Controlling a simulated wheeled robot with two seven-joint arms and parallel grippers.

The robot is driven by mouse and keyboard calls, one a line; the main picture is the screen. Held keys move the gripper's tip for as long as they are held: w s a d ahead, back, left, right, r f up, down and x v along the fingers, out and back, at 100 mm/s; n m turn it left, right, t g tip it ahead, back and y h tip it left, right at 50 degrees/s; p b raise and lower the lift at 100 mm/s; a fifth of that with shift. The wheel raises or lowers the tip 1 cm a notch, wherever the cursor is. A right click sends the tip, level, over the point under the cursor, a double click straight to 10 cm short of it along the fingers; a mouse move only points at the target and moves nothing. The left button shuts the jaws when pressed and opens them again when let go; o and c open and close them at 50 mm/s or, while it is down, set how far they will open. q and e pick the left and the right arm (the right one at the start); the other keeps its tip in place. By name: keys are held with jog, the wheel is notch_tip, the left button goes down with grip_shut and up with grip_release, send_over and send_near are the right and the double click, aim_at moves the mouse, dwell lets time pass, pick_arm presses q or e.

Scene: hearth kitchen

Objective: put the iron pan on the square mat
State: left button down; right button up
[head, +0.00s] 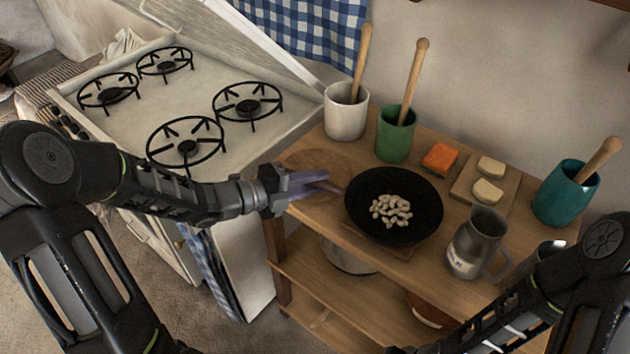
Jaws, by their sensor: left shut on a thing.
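The black iron pan (421,204) holds a heap of pale, nut-like pieces and sits level at the front middle of the wooden table. My left gripper (312,184) comes in from the left and is shut on the pan's handle, which is mostly hidden between the fingers. A thin brown edge, apparently of the square mat (402,249), shows below the front of the pan; the pan hides the rest. I cannot tell whether the pan touches it.
A grey metal jug (477,245) stands close right of the pan. Behind are a white crock (346,117), a green crock (395,138), an orange block (440,158) and a board (511,187) with pale slices. A teal crock (562,198) is at right, the stove (130,125) at left.

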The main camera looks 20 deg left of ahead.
dwell(0.3)
pick_arm(q)
jog(key=c, duration=1.3)
grip_release()
jog(key=shift+o, duration=0.2)
jog(key=shift+r, duration=0.15)
jog(key=shift+s+a+r, duration=0.1)
jog(key=shift+s+a, duration=0.15)
jog(key=shift+a, duration=0.05)
jog(key=p+v, duration=0.3)
jog(key=v, duration=0.8)
jog(key=shift+s+p, duration=0.2)
jog(key=shift+p, duration=0.2)
